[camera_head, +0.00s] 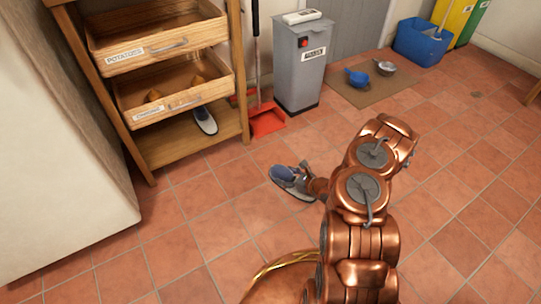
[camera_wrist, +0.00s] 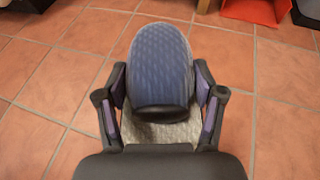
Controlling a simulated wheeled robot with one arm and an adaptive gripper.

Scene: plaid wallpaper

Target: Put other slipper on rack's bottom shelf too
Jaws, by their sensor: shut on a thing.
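A blue and grey slipper (camera_head: 292,180) is at my gripper (camera_head: 304,182), low over the tiled floor. In the wrist view the slipper (camera_wrist: 160,70) lies between the two fingers of my gripper (camera_wrist: 163,108), which are shut on its sides. I cannot tell whether its sole touches the floor. The other slipper (camera_head: 205,120), blue and white, lies on the bottom shelf of the wooden rack (camera_head: 185,148), toward the right end. The left part of that shelf is bare.
Two drawers, the upper labelled potatoes (camera_head: 158,44), sit above the bottom shelf. A red dustpan (camera_head: 267,120) and a grey bin (camera_head: 302,70) stand right of the rack. A white cabinet (camera_head: 60,150) is at left. Open floor lies between slipper and rack.

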